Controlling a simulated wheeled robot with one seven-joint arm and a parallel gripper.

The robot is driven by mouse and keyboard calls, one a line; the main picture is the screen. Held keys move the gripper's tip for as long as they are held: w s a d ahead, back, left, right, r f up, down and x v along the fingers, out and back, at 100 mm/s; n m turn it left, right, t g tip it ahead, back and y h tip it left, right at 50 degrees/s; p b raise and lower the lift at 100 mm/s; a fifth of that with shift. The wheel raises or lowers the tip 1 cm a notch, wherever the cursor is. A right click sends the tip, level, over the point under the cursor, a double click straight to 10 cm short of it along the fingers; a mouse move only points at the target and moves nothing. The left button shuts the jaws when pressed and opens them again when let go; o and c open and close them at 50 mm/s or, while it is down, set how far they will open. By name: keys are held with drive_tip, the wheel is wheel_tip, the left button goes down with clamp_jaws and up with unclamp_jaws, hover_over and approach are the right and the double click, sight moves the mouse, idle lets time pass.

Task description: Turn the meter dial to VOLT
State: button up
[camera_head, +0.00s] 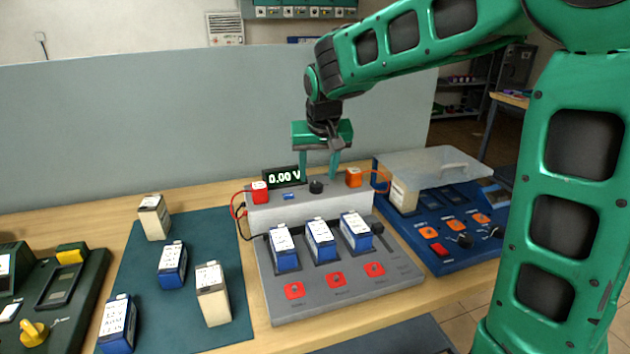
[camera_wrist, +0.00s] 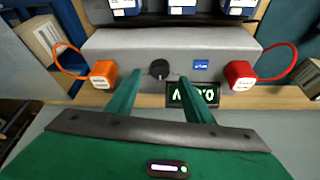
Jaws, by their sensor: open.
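The meter dial (camera_head: 316,187) is a small black knob on top of the grey meter housing (camera_head: 345,205). It also shows in the wrist view (camera_wrist: 159,68), with a small blue label (camera_wrist: 201,64) beside it. I cannot read the dial's setting. The meter display (camera_head: 284,177) reads 0.00 V. My gripper (camera_head: 319,176) is open and empty, pointing down just above and behind the dial. In the wrist view its two green fingers (camera_wrist: 162,82) stand apart, one on each side of the dial, and I see no contact.
A red connector (camera_head: 260,192) and an orange connector (camera_head: 353,177) with cables flank the dial. Blue batteries (camera_head: 320,238) stand in the grey tester in front. A blue case with a clear lid (camera_head: 440,167) is at right, and a mat with loose batteries (camera_head: 195,238) at left.

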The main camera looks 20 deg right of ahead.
drive_tip(key=v, duration=0.6)
drive_tip(key=shift+r, duration=0.2)
drive_tip(key=s+d+f+m+g, duration=0.1)
drive_tip(key=s+d+f, duration=0.1)
drive_tip(key=s+d, duration=0.65)
drive_tip(key=s+d+f+m+g, duration=0.1)
drive_tip(key=s+d+f, duration=0.2)
drive_tip(key=s, duration=0.5)
drive_tip(key=s+d+f+m+g, duration=0.1)
drive_tip(key=s+d+f, duration=0.2)
drive_tip(key=s, duration=0.6)
drive_tip(key=s+d+f+m+g+y, duration=0.1)
drive_tip(key=s+d+f, duration=0.2)
drive_tip(key=s, duration=0.6)
drive_tip(key=shift+s+d+f, duration=0.25)
drive_tip(key=shift+f, duration=0.4)
